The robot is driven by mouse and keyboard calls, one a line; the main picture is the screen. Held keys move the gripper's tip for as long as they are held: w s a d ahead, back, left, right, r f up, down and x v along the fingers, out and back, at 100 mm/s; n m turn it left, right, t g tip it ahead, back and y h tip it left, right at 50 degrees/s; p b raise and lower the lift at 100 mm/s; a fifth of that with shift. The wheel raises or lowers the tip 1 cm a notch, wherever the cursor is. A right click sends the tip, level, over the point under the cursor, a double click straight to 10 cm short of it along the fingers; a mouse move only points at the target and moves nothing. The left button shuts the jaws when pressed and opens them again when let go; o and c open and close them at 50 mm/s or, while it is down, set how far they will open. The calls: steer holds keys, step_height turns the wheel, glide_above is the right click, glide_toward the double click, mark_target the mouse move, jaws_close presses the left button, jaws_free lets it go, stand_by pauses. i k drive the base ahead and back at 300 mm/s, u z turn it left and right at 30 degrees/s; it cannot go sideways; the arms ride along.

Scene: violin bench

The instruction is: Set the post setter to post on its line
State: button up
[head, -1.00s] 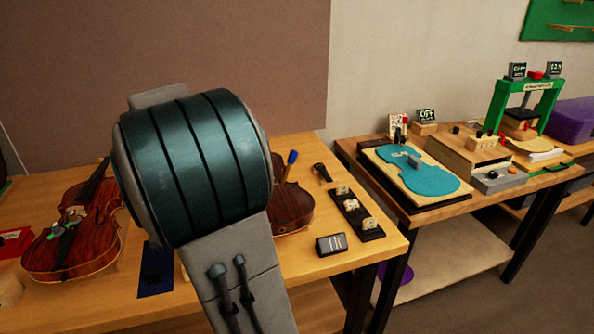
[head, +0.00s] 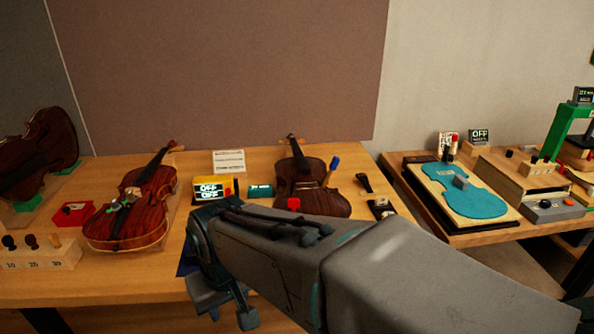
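A dark red-brown violin (head: 325,203) lies on the wooden bench. A blue-handled tool (head: 332,165) stands tilted at its right side, and a small red block (head: 293,204) shows at its lower left. No label marks the post setter; I cannot tell for sure which thing it is. A yellow box with displays reading OFF (head: 212,188) stands left of this violin, beside a dark teal block (head: 260,190). My gripper (head: 228,311) is low at the bench's front edge, left of this violin. It looks empty, but its finger opening is unclear. My arm hides the bench in front of the violin.
Another violin (head: 133,212) with green fittings lies left, near a red holder (head: 73,213) and a numbered wooden block (head: 38,254). A white card (head: 229,161) stands behind. A second bench at right carries a blue violin-shaped plate (head: 470,196) and a green press frame (head: 573,125).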

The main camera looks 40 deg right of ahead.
mark_target(335, 161)
steer(key=k, duration=0.35)
steer(key=u, duration=1)
steer(key=i, duration=0.85)
steer(key=z, duration=2.95)
steer(key=i, duration=0.5)
steer(key=u, duration=0.05)
steer(key=k, duration=0.5)
steer(key=z, duration=0.45)
